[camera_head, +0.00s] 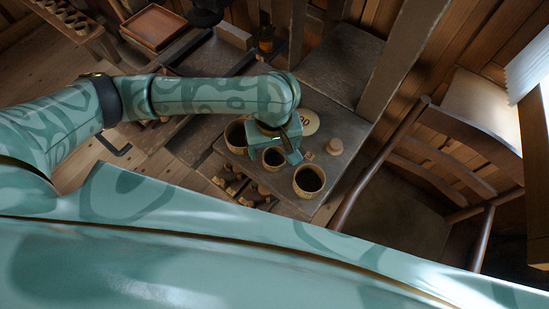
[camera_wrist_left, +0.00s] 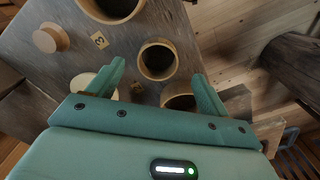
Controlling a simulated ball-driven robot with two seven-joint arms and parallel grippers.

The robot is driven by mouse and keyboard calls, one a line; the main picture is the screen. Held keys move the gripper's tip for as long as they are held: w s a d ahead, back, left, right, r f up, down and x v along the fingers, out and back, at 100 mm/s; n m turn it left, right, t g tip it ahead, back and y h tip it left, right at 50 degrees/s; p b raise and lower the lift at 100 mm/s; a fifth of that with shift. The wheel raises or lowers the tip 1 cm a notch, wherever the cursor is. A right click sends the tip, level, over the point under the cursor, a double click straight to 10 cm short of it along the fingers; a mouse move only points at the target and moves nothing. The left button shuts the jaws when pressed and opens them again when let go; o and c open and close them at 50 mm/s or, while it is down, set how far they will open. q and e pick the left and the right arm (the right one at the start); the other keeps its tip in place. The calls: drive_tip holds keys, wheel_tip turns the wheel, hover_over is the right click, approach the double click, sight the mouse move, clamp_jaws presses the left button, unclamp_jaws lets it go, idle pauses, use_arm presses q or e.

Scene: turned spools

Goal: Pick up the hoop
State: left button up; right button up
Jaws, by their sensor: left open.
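Three round, open-topped wooden pieces with dark insides stand on a dark worktop; I cannot tell for certain which is the hoop. The middle ring (camera_head: 273,167) is the smallest in the head view, and it also shows in the left wrist view (camera_wrist_left: 157,78). A larger ring (camera_head: 309,193) is to its right, and another ring (camera_head: 232,139) is to its left, partly hidden by my arm. My left gripper (camera_head: 276,154) is open above the middle ring. In the left wrist view its fingers (camera_wrist_left: 158,75) appear on either side of that ring. My right gripper is out of view.
A pale marked disc (camera_head: 310,122) and a small wooden knob (camera_head: 335,147) are close by on the worktop (camera_head: 347,131). A wooden chair (camera_head: 425,165) stands to the right. A reddish tray (camera_head: 153,27) is at the far left.

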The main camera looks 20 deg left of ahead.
use_arm(q)
drive_tip(key=f, duration=0.1)
drive_tip(key=f+b, duration=0.1)
drive_tip(key=f, duration=0.1)
drive_tip(key=f+b, duration=0.1)
drive_tip(key=shift+w+f, duration=0.25)
drive_tip(key=shift+r, duration=0.1)
drive_tip(key=c, duration=1)
drive_tip(key=shift+c, duration=0.2)
